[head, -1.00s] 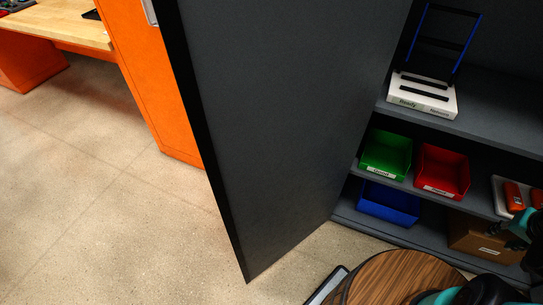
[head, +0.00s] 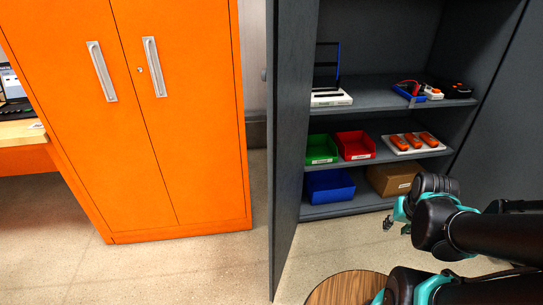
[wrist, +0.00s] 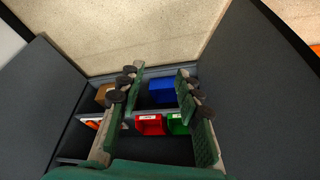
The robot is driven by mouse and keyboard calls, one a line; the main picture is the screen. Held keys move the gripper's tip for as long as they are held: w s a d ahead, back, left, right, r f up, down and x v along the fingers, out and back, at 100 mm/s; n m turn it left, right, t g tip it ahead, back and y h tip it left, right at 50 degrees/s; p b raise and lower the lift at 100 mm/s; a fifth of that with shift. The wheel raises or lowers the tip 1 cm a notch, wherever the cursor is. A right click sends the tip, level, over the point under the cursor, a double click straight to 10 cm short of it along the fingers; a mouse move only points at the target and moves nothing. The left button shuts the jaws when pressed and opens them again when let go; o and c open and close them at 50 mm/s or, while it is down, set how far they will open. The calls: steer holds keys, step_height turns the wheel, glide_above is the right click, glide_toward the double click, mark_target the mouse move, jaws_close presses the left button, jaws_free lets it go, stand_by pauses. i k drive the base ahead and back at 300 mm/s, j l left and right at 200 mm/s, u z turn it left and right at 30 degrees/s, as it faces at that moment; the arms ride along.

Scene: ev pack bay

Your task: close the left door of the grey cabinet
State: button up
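The grey cabinet (head: 385,108) stands open in the head view, its shelves exposed. Its left door (head: 290,130) stands swung out toward me and shows as a narrow, steep panel. In the wrist view, which is upside down, the left door (wrist: 262,90) is the large grey panel at right. My gripper (head: 392,222) is in front of the cabinet's lower shelves, right of the left door and apart from it. In the wrist view its two fingers (wrist: 158,88) are spread with nothing between them. The left door's handle cannot be made out clearly.
An orange cabinet (head: 180,130) with shut doors stands to the left. Another grey panel (head: 490,130) stands at the right side of the opening. Bins, a box and devices sit on the shelves. A round wooden top (head: 345,288) is low in front. Floor is clear at lower left.

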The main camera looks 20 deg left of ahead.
mark_target(291, 25)
steer(key=k+j, duration=0.1)
steer(key=j, duration=0.35)
steer(key=k+j, duration=0.1)
steer(key=j, duration=0.35)
steer(key=k+j+z, duration=0.1)
steer(key=j, duration=0.3)
steer(key=k+j, duration=0.55)
steer(key=j, duration=0.15)
steer(key=i+j+z, duration=0.1)
steer(key=j, duration=0.15)
steer(key=j+z, duration=0.1)
steer(key=i+j, duration=0.05)
steer(key=j, duration=0.05)
